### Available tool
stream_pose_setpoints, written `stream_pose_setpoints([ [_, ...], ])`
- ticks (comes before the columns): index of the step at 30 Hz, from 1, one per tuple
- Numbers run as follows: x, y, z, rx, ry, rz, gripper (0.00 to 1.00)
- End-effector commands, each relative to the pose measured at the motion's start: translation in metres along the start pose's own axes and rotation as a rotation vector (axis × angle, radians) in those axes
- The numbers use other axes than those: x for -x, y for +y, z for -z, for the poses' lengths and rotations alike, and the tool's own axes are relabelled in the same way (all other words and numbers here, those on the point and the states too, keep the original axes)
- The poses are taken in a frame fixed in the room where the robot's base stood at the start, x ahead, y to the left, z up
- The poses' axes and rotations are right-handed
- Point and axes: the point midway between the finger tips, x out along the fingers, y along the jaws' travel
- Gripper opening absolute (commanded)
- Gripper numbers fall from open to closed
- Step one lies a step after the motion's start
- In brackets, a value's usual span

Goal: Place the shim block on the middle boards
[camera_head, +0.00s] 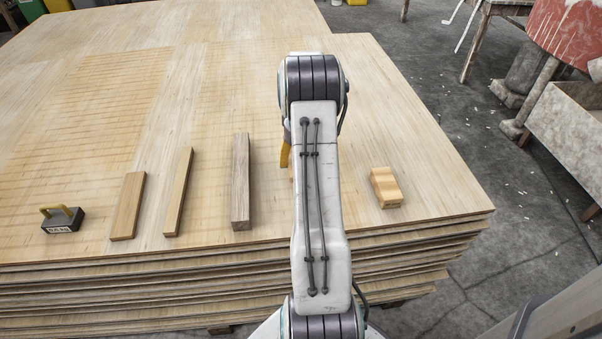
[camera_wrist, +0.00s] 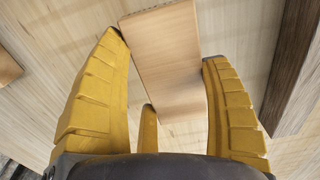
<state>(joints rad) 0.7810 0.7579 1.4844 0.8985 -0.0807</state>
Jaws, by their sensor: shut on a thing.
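My gripper (camera_wrist: 165,50) is shut on a light wooden block (camera_wrist: 168,65), which I take to be the shim block. In the wrist view its yellow fingers stand on either side of the block. In the head view my arm hides most of the gripper and the block; only a bit of yellow finger shows left of the arm. Below them lies the broad light-wood top of the board stack (camera_head: 215,75). I cannot tell whether the block touches it, nor which part counts as the middle boards.
A grey-brown bar (camera_head: 240,182), two lighter strips (camera_head: 178,192) (camera_head: 128,206) and a black weight with a yellow handle (camera_head: 63,219) lie left of my arm. A small striped wood block (camera_head: 385,187) lies to the right. The board top behind is clear.

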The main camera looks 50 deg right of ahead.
Motion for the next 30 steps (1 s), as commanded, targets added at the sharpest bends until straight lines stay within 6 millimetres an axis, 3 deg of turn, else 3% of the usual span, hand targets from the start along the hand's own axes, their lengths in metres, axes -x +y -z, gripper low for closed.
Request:
stream_pose_setpoints([
  [5,-0.007,-0.001,0.0,0.0,-0.001,0.0,0.4],
  [14,-0.041,-0.001,0.0,0.0,-0.002,0.0,0.4],
  [27,-0.044,-0.001,0.0,0.0,0.0,0.0,0.4],
  [28,-0.044,-0.001,0.0,0.0,0.0,0.0,0.75],
  [30,-0.043,-0.001,0.0,0.0,0.0,0.0,0.81],
])
